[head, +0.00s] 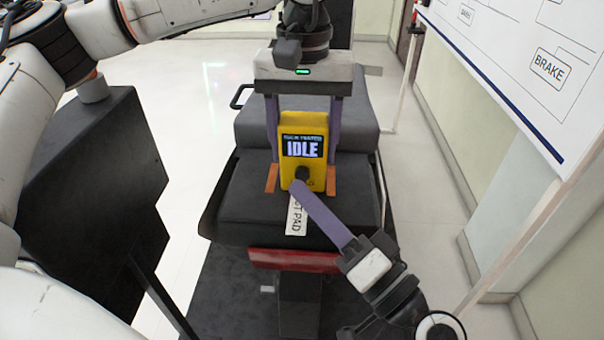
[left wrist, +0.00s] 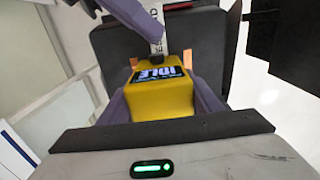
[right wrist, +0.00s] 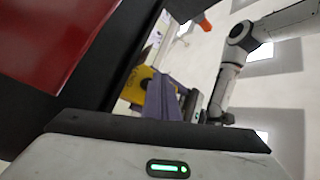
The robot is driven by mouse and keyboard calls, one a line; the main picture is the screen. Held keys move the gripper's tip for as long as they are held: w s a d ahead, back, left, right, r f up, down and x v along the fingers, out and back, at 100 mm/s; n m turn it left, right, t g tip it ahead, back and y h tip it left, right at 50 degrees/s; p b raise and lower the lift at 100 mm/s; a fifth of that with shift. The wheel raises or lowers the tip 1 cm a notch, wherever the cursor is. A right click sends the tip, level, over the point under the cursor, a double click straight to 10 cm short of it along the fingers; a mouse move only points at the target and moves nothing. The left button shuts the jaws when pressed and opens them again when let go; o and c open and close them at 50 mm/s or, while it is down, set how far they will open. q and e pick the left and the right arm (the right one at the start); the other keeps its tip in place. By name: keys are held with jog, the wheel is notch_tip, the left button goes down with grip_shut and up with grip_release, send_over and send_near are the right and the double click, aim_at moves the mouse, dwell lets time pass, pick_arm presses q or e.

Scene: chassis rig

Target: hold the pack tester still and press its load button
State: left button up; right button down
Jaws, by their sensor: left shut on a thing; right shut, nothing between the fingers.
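The yellow pack tester (head: 290,178) stands upright on the dark padded seat, its screen reading IDLE. A dark round load button (head: 302,173) is on its lower front. My left gripper (head: 302,180) comes from above, with one finger on each side of the tester, shut on it. The tester also shows between those fingers in the left wrist view (left wrist: 165,98). My right gripper (head: 298,187) is shut and empty, its fingertips just below and left of the button. I cannot tell whether they touch the tester. In the right wrist view the closed fingers (right wrist: 162,98) partly hide the tester (right wrist: 136,88).
A white label strip (head: 296,218) lies on the seat (head: 245,205) in front of the tester. A red panel (head: 290,258) is below the front edge. A dark block (head: 350,115) is behind. A white board marked BRAKE (head: 550,68) stands at the right.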

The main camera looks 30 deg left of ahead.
jog(key=shift+w, duration=0.15)
jog(key=shift+w+a, duration=0.2)
pick_arm(q)
jog(key=shift+d, duration=0.1)
pick_arm(e)
jog(key=shift+w+a, duration=0.2)
jog(key=shift+w, duration=0.35)
dwell(0.8)
jog(key=shift+s, duration=0.1)
jog(key=shift+s+d, duration=0.4)
jog(key=shift+s, duration=0.35)
jog(key=shift+s, duration=0.1)
jog(key=shift+s+d, duration=0.15)
jog(key=shift+s, duration=0.1)
jog(key=s, duration=0.1)
jog(key=s+d, duration=0.2)
jog(key=s, duration=0.1)
